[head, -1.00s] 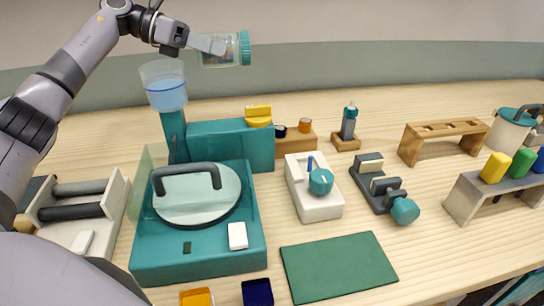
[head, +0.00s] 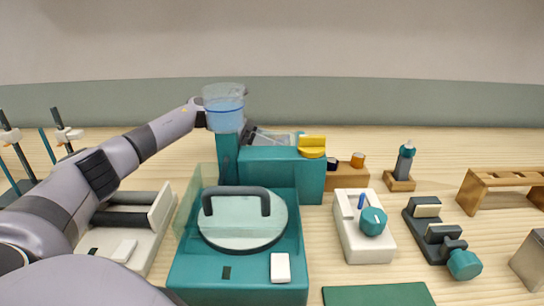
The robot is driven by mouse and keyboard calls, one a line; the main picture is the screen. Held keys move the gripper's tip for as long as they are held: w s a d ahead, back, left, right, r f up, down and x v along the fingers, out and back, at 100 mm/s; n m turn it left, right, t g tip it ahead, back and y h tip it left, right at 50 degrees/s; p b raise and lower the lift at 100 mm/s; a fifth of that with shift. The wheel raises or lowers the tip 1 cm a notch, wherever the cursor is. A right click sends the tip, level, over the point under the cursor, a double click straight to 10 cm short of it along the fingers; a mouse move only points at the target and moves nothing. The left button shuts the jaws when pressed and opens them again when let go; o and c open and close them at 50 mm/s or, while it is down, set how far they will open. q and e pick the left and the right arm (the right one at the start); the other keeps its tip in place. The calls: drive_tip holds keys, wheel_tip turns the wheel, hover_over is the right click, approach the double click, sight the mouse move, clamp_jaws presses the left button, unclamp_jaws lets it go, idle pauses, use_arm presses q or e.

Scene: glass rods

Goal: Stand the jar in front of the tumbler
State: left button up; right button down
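The jar (head: 283,139), clear glass with a teal lid, shows only partly, tilted sideways behind the teal machine's top. My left arm reaches from the left behind the water tank. My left gripper (head: 264,137) is at the jar and appears shut on it; the tank and teal block hide much of the wrist and fingers. A white frame with two dark rollers (head: 128,217), which looks like the tumbler, stands at the left, partly behind my arm. The space in front of it is largely covered by my arm. My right gripper is not in view.
The teal machine (head: 184,270) has a handled disc and a raised water tank (head: 225,112). A white box with a teal knob (head: 372,221), a dark clamp tool (head: 437,235) and a wooden rack (head: 505,181) stand to the right. A green mat (head: 380,295) lies in front.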

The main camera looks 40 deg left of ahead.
use_arm(q)
drive_tip(key=shift+f, duration=1.75)
drive_tip(key=shift+f, duration=0.15)
drive_tip(key=o, duration=1.2)
drive_tip(key=shift+o, duration=0.2)
drive_tip(key=shift+r, duration=0.2)
drive_tip(key=b+v, duration=0.1)
drive_tip(key=v, duration=1.1)
drive_tip(key=shift+a+f, duration=0.1)
drive_tip(key=shift+f, duration=0.05)
